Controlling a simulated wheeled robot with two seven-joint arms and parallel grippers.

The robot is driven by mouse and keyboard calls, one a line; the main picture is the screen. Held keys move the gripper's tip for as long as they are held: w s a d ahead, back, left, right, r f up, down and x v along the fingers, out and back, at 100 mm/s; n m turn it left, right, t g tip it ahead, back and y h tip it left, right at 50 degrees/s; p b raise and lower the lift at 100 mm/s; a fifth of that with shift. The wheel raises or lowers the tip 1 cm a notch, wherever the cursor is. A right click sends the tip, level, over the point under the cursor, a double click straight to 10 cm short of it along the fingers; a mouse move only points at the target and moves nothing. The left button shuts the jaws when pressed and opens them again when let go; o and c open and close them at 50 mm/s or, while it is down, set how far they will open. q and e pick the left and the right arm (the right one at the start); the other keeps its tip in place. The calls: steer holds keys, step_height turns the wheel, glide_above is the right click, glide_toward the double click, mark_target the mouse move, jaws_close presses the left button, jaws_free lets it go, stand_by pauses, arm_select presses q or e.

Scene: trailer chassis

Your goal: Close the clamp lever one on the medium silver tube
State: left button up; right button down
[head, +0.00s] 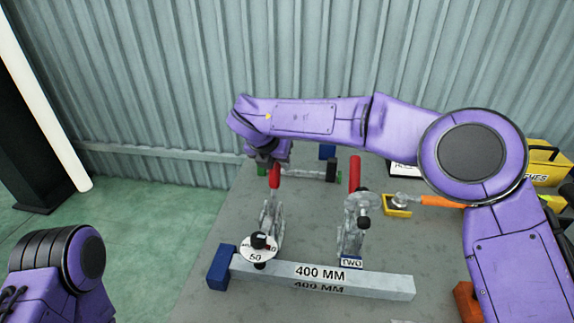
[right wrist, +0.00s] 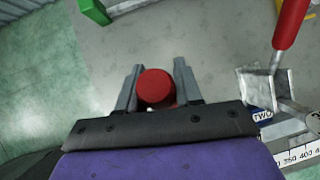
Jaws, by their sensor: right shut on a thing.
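A silver square tube (head: 365,283) marked 400 MM lies across the grey table, with a blue block (head: 221,268) at its left end. The left toggle clamp (head: 270,215) stands behind the tube's left part; its lever with a red handle (head: 275,176) points up. My right gripper (head: 270,156) is at the top of this handle, and in the right wrist view the red handle end (right wrist: 157,86) sits between its two fingers. The clamp's own label is not readable. A second clamp (head: 357,215), labelled TWO, stands to the right with its red handle (head: 355,172) upright. My left gripper is out of view.
A round disc marked 50 (head: 258,254) with a black knob stands by the tube's left part. A yellow tray (head: 397,212) and an orange-handled tool (head: 440,201) lie right of clamp two. A yellow box (head: 548,165) is at the far right. A corrugated wall stands behind.

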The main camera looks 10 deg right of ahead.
steer(key=shift+w+r, duration=0.1)
steer(key=shift+r, duration=0.05)
steer(key=c, duration=0.8)
jaws_free()
steer(key=b+v, duration=0.1)
steer(key=v, duration=0.9)
steer(key=shift+a+r, duration=0.15)
